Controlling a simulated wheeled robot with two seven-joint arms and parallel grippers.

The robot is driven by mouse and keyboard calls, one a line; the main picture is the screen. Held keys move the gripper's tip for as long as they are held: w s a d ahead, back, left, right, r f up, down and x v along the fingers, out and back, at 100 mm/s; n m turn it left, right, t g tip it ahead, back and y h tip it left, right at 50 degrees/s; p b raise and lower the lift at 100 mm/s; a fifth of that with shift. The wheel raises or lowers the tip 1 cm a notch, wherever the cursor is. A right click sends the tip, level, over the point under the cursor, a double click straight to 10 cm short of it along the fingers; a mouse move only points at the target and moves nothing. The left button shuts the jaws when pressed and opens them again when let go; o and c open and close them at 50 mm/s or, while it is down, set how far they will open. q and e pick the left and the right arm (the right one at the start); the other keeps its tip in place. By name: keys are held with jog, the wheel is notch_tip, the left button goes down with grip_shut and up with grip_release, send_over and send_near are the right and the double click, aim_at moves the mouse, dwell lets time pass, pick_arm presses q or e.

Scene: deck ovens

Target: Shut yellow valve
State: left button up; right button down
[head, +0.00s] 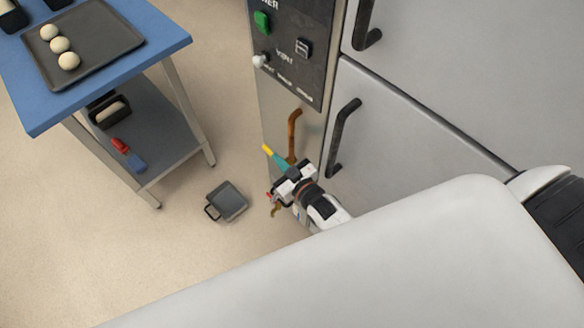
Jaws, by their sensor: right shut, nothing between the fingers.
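A small yellow bar (267,149), the visible part of the yellow valve, points up and left in front of the copper pipe (294,135) on the oven's side panel. A teal piece (281,162) lies in line with it, between it and my right gripper (287,170). My right gripper is shut with nothing held, close to the pipe. Whether it touches the yellow bar I cannot tell. The gripper and wrist hide the pipe's middle and the valve body. A small red part (268,195) shows just left of the gripper. My left gripper is out of view.
The control panel (290,88) is above the pipe. Oven doors with black handles (343,135) stand to the right. A blue-topped table (165,48) with a dough tray (100,62) is at left. A dark square pan (227,202) lies on the floor left of the gripper.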

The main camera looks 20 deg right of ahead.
jog(key=v, duration=0.8)
jog(key=shift+s, duration=0.1)
